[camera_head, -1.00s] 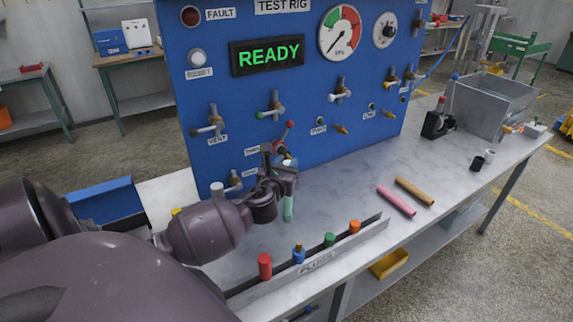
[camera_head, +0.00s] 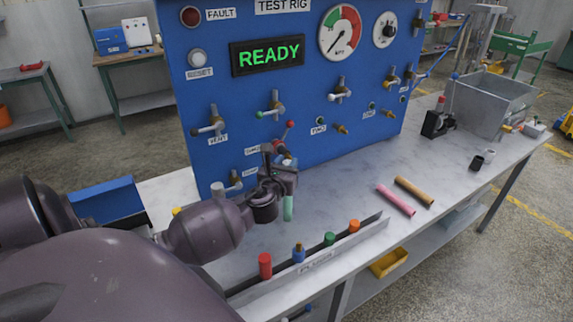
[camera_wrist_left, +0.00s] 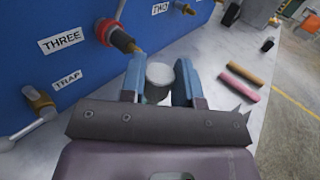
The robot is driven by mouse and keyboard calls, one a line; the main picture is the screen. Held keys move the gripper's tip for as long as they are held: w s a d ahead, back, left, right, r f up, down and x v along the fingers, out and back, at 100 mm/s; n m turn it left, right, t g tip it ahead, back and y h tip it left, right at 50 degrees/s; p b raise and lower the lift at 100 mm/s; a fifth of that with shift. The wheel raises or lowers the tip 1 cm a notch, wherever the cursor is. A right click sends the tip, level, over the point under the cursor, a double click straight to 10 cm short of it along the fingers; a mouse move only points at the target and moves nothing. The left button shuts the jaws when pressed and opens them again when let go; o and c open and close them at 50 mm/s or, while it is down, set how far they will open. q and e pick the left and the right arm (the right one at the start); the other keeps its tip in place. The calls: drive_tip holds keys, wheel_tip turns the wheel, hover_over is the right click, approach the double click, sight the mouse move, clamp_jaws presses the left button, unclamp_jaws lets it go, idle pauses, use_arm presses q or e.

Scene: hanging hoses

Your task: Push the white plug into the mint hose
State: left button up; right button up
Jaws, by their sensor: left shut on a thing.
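My left gripper (camera_head: 284,183) is above the bench in front of the blue panel. In the left wrist view its two fingers (camera_wrist_left: 160,82) close on the sides of the white plug (camera_wrist_left: 160,73), which shows as a pale round end. The mint hose (camera_head: 288,208) shows upright just below the gripper in the head view. A pale green sliver shows under the white plug in the wrist view. The gripper hides where plug and hose meet, so I cannot tell how deep the plug sits. My right gripper is not in view.
A plug rack (camera_head: 345,246) with red, blue, green and orange plugs stands at the bench's front edge. A pink hose (camera_head: 396,201) and a tan hose (camera_head: 414,191) lie to the right. The panel's valves and fittings are close behind the gripper. A grey bin (camera_head: 490,105) stands at the far right.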

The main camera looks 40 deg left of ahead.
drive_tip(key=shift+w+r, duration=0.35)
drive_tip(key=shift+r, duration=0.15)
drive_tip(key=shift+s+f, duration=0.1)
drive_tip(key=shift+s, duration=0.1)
use_arm(q)
drive_tip(key=shift+p, duration=0.3)
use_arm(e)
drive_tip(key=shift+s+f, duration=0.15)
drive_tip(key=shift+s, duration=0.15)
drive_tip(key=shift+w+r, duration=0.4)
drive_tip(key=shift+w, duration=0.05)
use_arm(q)
drive_tip(key=shift+f, duration=0.3)
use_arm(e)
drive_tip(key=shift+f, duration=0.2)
use_arm(q)
drive_tip(key=shift+f+b, duration=0.3)
drive_tip(key=shift+f, duration=0.2)
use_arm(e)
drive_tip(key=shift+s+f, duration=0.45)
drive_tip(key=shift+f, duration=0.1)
use_arm(q)
drive_tip(key=shift+f+b, duration=0.35)
drive_tip(key=shift+f, duration=0.15)
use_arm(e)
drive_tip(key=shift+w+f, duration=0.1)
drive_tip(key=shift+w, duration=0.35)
